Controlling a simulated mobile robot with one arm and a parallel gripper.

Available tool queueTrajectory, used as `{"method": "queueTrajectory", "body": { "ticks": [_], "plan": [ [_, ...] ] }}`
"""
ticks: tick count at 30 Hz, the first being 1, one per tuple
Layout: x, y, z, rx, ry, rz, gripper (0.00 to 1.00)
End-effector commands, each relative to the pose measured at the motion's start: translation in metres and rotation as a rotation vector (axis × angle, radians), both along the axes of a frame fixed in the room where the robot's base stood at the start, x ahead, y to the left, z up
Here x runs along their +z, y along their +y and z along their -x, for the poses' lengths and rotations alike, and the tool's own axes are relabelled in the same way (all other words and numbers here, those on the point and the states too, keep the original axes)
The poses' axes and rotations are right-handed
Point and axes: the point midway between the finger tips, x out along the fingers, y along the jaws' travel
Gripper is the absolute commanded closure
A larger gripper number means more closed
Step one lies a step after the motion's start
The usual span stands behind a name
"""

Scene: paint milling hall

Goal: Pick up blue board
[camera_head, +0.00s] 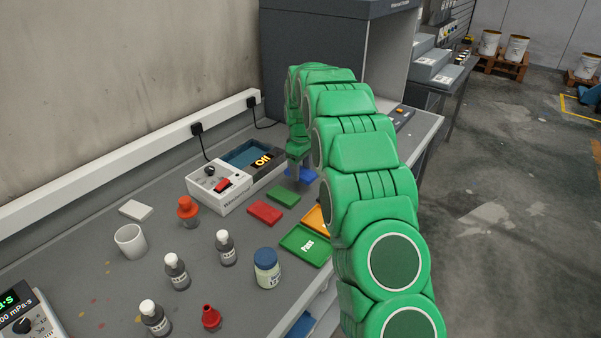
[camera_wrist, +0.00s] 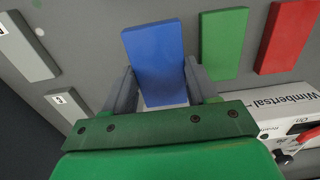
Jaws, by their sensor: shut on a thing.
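The blue board (camera_wrist: 155,50) is a flat rectangle between the two grey fingers of my gripper (camera_wrist: 160,72) in the wrist view. The fingers are shut on its long sides, and its far end sticks out beyond them. In the head view, part of the blue board (camera_head: 306,175) shows beside my gripper (camera_head: 295,169), low over the grey bench, partly hidden by my green arm. I cannot tell whether the board touches the bench.
A green board (camera_wrist: 224,43) and a red board (camera_wrist: 287,37) lie beside the blue one. A white device (camera_head: 219,188) with a red switch stands left of my gripper. A green "Pass" tray (camera_head: 292,253), an orange tray (camera_head: 313,222), bottles and a white mug (camera_head: 130,241) stand nearer.

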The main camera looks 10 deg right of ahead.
Motion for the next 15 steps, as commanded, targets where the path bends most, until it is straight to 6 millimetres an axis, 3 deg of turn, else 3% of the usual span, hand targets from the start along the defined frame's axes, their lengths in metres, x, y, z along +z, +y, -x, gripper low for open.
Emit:
{"method": "queueTrajectory", "body": {
  "ticks": [15],
  "plan": [
    [0.051,-0.001,0.05,0.0,0.003,0.0,0.73]
  ]
}}
